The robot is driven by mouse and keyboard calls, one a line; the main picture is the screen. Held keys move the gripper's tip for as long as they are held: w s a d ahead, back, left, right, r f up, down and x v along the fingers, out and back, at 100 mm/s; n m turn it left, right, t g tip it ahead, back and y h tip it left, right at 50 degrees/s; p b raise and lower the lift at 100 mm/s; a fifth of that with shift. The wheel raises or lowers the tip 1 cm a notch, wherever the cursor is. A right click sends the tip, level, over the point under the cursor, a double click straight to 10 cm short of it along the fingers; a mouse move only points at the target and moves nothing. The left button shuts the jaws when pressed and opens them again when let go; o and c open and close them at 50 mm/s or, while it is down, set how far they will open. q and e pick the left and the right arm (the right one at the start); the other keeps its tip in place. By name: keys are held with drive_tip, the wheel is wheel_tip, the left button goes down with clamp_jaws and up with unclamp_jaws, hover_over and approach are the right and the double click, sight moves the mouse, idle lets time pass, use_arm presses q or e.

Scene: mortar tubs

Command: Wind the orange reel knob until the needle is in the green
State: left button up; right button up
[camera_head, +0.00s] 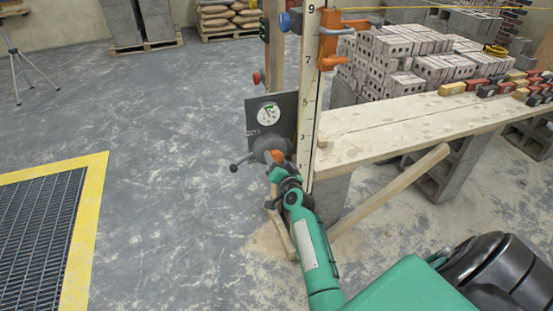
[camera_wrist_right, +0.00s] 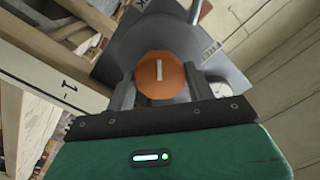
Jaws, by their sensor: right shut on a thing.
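The orange reel knob (camera_wrist_right: 161,79) has a white line on its face and sits between the two fingers of my right gripper (camera_wrist_right: 163,88) in the right wrist view. That gripper is shut on it. In the head view the knob (camera_head: 277,156) shows as a small orange patch at the tip of my right gripper (camera_head: 278,168). The gauge (camera_head: 268,113) is a round white dial with a green part, on a dark plate above the knob. The needle is too small to read surely against the green. My left gripper is not in view.
A numbered wooden staff (camera_head: 308,90) stands just right of the gauge, with an orange clamp (camera_head: 329,40) on it. A plank bench (camera_head: 400,127) extends right, with bricks behind it. A crank handle (camera_head: 235,167) sticks out left.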

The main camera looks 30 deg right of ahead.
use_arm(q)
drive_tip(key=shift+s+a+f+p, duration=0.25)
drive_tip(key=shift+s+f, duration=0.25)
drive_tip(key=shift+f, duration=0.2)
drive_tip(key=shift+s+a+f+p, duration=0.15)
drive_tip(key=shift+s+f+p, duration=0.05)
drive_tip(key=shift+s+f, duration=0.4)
use_arm(e)
drive_tip(key=shift+m, duration=2)
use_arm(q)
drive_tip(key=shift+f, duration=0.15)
use_arm(e)
drive_tip(key=o, duration=1)
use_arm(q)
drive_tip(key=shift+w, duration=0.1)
use_arm(e)
drive_tip(key=shift+s, duration=0.1)
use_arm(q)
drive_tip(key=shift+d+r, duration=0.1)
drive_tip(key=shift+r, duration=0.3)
use_arm(e)
drive_tip(key=v, duration=1.3)
drive_tip(key=shift+s, duration=0.35)
